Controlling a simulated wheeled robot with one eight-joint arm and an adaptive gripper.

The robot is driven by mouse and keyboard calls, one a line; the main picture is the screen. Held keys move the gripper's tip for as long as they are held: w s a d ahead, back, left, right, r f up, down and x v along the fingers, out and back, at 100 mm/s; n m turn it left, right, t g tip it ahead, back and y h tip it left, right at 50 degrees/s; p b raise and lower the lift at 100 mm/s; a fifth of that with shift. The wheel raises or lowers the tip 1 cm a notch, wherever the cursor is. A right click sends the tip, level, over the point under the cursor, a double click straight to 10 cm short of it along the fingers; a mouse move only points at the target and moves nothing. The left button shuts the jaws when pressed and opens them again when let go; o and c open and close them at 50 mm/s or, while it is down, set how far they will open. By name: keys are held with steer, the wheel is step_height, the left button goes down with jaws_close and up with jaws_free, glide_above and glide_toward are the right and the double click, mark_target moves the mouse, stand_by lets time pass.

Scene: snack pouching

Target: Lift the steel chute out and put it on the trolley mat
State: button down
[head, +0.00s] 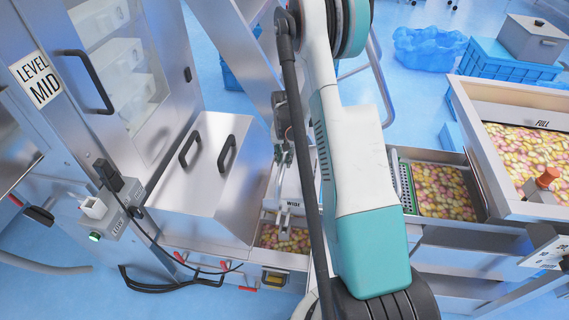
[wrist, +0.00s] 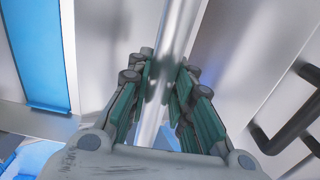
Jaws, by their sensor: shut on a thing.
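My gripper (wrist: 164,78) is shut on a shiny steel bar, seen between the green finger pads in the wrist view; I take it as part of the steel chute (wrist: 178,22). In the head view my gripper (head: 284,152) is partly hidden behind my own arm. Below it, a pale steel piece marked "WIDE" (head: 294,190), apparently the chute, stands over a tray of colourful snacks (head: 285,239). I cannot tell whether it touches the tray. The trolley mat cannot be made out.
A steel box with two black handles (head: 205,180) stands close left of my gripper. A tall steel cabinet (head: 120,75) is further left. To the right are a snack bin marked "FULL" (head: 470,95) and a perforated tray (head: 406,188). A black cable (head: 165,245) hangs in front.

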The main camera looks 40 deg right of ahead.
step_height(320, 180, up, 15)
steer(key=p, duration=0.4)
steer(key=shift+p, duration=0.3)
steer(key=shift+f, duration=0.1)
steer(key=shift+r, duration=0.2)
steer(key=shift+r+p, duration=1.45)
steer(key=shift+r, duration=0.9)
